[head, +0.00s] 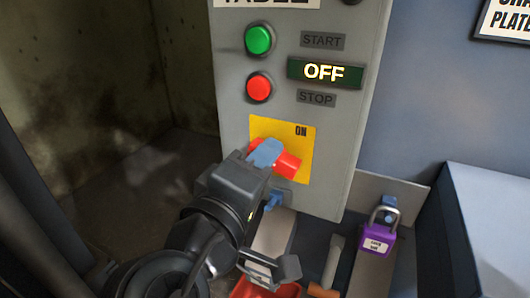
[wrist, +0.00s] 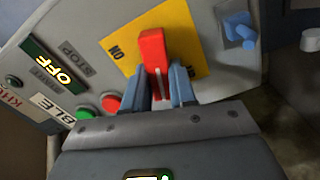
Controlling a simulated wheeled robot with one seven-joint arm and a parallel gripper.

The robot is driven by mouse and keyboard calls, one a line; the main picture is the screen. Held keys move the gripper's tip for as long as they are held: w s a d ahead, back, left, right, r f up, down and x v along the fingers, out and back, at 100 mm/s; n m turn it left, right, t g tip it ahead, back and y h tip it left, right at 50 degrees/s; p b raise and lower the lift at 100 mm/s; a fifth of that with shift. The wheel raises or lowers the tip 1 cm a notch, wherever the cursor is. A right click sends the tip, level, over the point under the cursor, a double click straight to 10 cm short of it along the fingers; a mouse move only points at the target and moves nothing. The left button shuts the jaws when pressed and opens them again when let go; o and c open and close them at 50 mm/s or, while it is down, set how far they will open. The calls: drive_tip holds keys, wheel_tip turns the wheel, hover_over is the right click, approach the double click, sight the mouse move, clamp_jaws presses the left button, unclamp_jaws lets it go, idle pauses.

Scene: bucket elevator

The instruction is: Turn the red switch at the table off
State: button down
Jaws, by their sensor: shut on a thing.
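The red switch (head: 289,166) is a rotary handle on a yellow plate (head: 300,138) low on the grey control panel. An ON mark shows at the plate's upper right in the head view. The handle slopes down to the right there, and part of it is hidden by my gripper (head: 267,154). In the wrist view the red switch (wrist: 152,48) stands between the blue fingers of my gripper (wrist: 163,82), which is shut on it.
Above are a green START button (head: 259,40), a red STOP button (head: 259,87) and a lit display (head: 324,72) reading OFF. A purple padlock (head: 377,239) hangs on a bracket at lower right. A blue peg (wrist: 239,30) juts from the panel near the plate.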

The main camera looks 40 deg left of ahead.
drive_tip(key=shift+f+n, duration=0.1)
drive_tip(key=shift+n, duration=1.5)
drive_tip(key=c, duration=0.9)
unclamp_jaws()
drive_tip(key=shift+b+v, duration=0.9)
drive_tip(key=shift+v, duration=2.95)
